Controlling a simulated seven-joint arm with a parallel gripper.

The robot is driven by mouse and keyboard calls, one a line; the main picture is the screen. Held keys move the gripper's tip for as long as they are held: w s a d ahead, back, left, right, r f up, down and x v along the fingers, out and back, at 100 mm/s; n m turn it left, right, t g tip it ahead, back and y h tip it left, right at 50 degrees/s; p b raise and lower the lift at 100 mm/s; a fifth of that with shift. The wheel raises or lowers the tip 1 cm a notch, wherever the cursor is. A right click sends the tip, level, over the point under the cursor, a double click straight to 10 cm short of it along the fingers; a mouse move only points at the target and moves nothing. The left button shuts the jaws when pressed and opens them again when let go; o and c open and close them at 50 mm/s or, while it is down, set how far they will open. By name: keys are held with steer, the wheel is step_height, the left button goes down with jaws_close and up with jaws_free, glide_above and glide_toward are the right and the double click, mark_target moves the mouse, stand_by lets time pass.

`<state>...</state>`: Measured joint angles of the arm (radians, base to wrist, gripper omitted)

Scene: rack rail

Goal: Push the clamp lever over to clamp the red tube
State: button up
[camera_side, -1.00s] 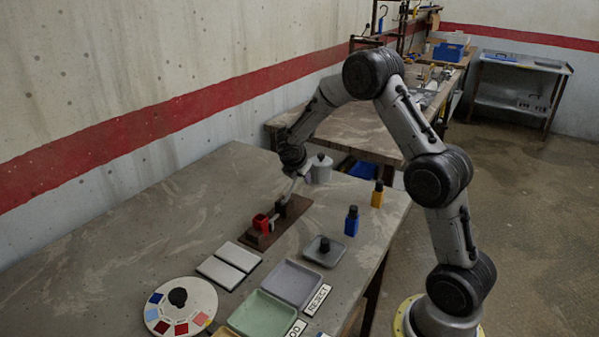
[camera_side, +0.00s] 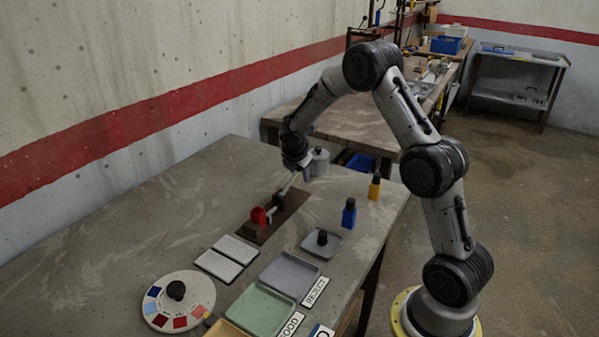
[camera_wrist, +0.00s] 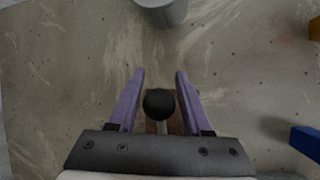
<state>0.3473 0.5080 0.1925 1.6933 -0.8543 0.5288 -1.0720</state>
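The clamp stands on a brown base board (camera_side: 294,200) near the middle of the table. The red tube (camera_side: 259,216) sits at the board's near-left end. The clamp lever (camera_side: 287,184) is a pale rod that slopes up from the board toward my gripper (camera_side: 307,172). In the wrist view its black ball knob (camera_wrist: 159,104) lies between the two purple fingers of my gripper (camera_wrist: 160,84). The fingers are apart, with a gap on each side of the knob. The tube is hidden in the wrist view.
A grey canister (camera_side: 320,162) stands just beyond my gripper. A blue bottle (camera_side: 349,213) and a yellow bottle (camera_side: 374,187) stand to the right. A grey dish (camera_side: 322,245), a green tray (camera_side: 262,310), pale plates (camera_side: 218,264) and a colour disc (camera_side: 178,300) lie nearer. The table's left side is clear.

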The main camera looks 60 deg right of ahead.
steer(key=shift+o, duration=0.9)
steer(key=shift+r, duration=0.1)
steer(key=shift+a+r, duration=0.1)
steer(key=v, duration=1.3)
steer(key=shift+r, duration=0.25)
steer(key=shift+a, duration=0.15)
